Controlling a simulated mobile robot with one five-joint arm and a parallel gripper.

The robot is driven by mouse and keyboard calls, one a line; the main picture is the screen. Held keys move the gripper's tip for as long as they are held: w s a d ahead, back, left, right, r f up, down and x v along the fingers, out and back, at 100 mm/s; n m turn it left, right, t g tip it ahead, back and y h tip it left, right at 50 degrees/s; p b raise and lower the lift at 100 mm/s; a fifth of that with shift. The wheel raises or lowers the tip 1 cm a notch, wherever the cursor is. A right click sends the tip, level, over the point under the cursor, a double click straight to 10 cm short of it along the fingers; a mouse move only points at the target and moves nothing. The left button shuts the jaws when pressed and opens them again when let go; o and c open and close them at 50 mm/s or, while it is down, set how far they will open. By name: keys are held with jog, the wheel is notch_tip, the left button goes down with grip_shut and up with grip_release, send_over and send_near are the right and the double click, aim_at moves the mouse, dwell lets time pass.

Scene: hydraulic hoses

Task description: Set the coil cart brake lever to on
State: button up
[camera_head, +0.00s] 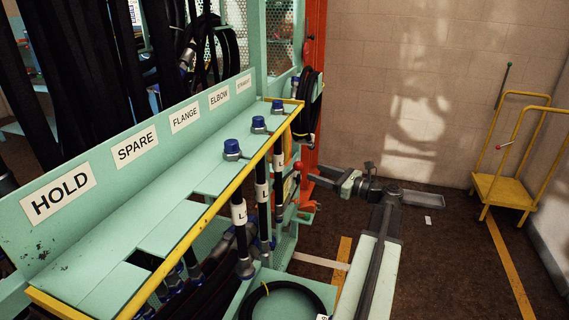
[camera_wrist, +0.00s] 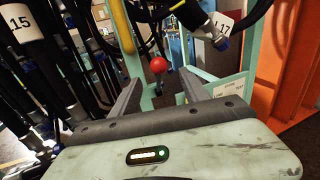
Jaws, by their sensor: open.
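A red ball knob (camera_wrist: 158,65) on a lever shows in the wrist view, just beyond and between the fingertips of my gripper (camera_wrist: 160,84). My gripper is open, with nothing between its fingers. In the head view the same red knob (camera_head: 298,166) appears just left of my gripper (camera_head: 316,175), beside the green rack. I cannot tell whether the knob touches a finger. Brake markings are not readable.
The green hose rack (camera_head: 150,215) with a yellow edge fills the left. Labelled hoses (camera_head: 240,215) hang along it, close to my gripper. An orange post (camera_head: 312,90) stands behind. A coiled hose (camera_head: 286,285) lies at bottom centre. The floor (camera_head: 455,250) toward the yellow cart is mostly clear.

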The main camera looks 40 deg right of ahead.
aim_at(298, 168)
jog(key=w, duration=0.2)
jog(key=w+a, duration=0.1)
jog(key=w, duration=0.5)
jog(key=shift+w+a, duration=0.2)
jog(key=shift+a, duration=0.2)
grip_shut()
jog(key=shift+s+a+f, duration=0.1)
jog(key=shift+s+f, duration=0.05)
dwell(0.9)
